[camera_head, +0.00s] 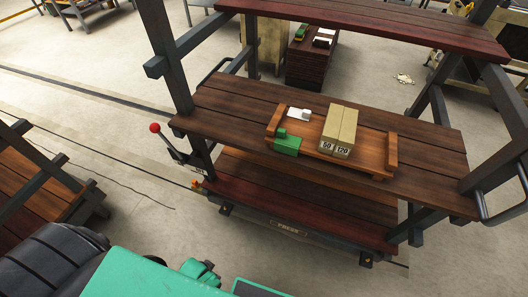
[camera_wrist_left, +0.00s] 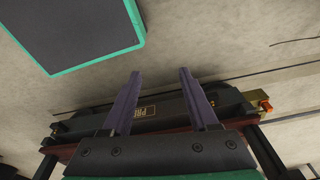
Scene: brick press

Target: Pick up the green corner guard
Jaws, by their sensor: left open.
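A small green piece (camera_head: 287,145), which looks like the green corner guard, sits at the front left of an orange-brown wooden tray (camera_head: 370,152) on the press's middle shelf. A similar green piece (camera_head: 301,33) lies on a dark stack behind the press. My left gripper (camera_wrist_left: 160,72) shows in the left wrist view with its two fingers apart and nothing between them. It points toward the floor beside the dark press base (camera_wrist_left: 165,115), and no green guard shows in that view. My right gripper is not in view.
Two tan bricks (camera_head: 340,127) marked 50 and 120 stand on the tray, with a white piece (camera_head: 299,114) to their left. Dark posts and an upper shelf (camera_head: 370,20) frame the middle shelf. A red-knobbed lever (camera_head: 155,128) sticks out at the left.

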